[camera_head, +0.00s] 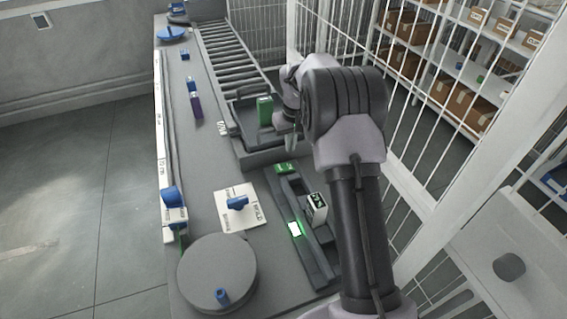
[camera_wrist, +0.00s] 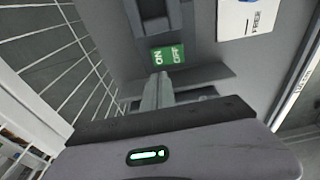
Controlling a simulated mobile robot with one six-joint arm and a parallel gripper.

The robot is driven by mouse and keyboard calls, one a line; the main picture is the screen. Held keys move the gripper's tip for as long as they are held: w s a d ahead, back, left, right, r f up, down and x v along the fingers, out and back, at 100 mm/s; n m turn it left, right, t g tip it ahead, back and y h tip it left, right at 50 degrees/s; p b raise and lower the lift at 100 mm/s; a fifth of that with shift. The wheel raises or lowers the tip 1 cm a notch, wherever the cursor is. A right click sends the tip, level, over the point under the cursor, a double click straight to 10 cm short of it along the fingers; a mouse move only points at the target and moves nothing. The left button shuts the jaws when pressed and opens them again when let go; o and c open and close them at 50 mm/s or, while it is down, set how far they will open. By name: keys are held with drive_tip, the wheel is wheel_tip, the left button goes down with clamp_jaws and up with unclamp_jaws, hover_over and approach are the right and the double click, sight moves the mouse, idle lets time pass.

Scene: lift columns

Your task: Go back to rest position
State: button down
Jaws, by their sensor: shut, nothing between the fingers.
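My gripper (camera_head: 291,139) hangs at the end of my arm, beside the near right part of a dark tray on the workbench. In the wrist view my gripper's fingers (camera_wrist: 158,90) are together with nothing between them. They point toward a green ON/OFF label (camera_wrist: 167,53), which also shows in the head view (camera_head: 284,168). The fingertips appear apart from the label, though the exact gap is hard to judge. My forearm hides part of the bench's right side.
The dark tray (camera_head: 240,133) holds a green box (camera_head: 265,109) near a roller conveyor (camera_head: 232,55). A white card (camera_head: 226,217), a lit panel (camera_head: 295,229) and a round grey disc (camera_head: 217,272) lie nearer. A white mesh fence (camera_head: 425,150) stands right, with shelves behind.

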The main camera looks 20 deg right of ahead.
idle(0.3)
drive_tip(key=s+a+r+m+t+b, duration=0.1)
drive_tip(key=s+a+r+b, duration=0.1)
drive_tip(key=s+a+r, duration=0.5)
drive_tip(key=s+a+r+m+t+b, duration=0.15)
drive_tip(key=s+a+r, duration=0.25)
drive_tip(key=s+r, duration=0.6)
drive_tip(key=s+a+f+m+y+b, duration=0.1)
drive_tip(key=s+a, duration=0.1)
drive_tip(key=s, duration=0.8)
drive_tip(key=s+a+f+m+t+y+b, duration=0.1)
drive_tip(key=s+a, duration=0.2)
drive_tip(key=s, duration=0.6)
drive_tip(key=shift+s+a+f, duration=0.3)
drive_tip(key=shift+s+f, duration=0.1)
drive_tip(key=shift+t, duration=0.25)
